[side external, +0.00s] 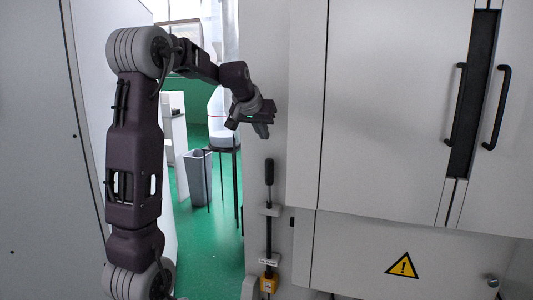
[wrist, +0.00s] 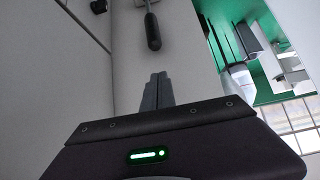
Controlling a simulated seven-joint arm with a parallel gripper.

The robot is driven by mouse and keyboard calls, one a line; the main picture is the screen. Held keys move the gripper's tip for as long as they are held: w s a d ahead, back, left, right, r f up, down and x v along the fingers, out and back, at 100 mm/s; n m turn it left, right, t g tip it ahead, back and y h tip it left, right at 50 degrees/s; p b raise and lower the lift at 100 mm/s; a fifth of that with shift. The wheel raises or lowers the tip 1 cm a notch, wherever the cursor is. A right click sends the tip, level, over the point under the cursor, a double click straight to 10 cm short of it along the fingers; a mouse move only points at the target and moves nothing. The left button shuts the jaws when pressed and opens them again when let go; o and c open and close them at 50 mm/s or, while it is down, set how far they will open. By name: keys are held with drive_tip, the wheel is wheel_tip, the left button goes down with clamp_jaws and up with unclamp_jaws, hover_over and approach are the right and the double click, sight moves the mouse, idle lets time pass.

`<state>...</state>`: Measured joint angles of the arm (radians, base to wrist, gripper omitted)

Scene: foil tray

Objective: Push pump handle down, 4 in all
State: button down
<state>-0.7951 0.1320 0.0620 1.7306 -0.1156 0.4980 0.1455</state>
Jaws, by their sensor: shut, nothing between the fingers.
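The pump handle (side external: 269,172) is a black grip on top of a thin upright rod, mounted on the narrow pale panel in the side external view. In the wrist view the handle (wrist: 153,32) lies just beyond the fingertips of my gripper (wrist: 158,77). The fingers are closed together and hold nothing.
White cabinet doors with black pull handles (side external: 496,108) fill the right side. A yellow warning sign (side external: 403,266) is on the lower cabinet panel. Behind my arm are a grey bin (side external: 197,178) and a dark stand (side external: 222,150) on a green floor. The space between gripper and handle looks clear.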

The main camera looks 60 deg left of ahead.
hover_over(267, 172)
wheel_tip(267, 172, down, 6)
drive_tip(key=shift+s+d+f, duration=0.25)
drive_tip(key=shift+d+f, duration=0.1)
drive_tip(key=shift+f, duration=0.2)
wheel_tip(267, 172, down, 6)
drive_tip(key=shift+d+r, duration=0.1)
drive_tip(key=shift+r, duration=0.05)
drive_tip(key=shift+s, duration=0.1)
wheel_tip(267, 172, up, 5)
drive_tip(key=shift+s+d+r, duration=0.1)
drive_tip(key=shift+d, duration=0.05)
drive_tip(key=v, duration=0.9)
drive_tip(key=shift+d, duration=0.1)
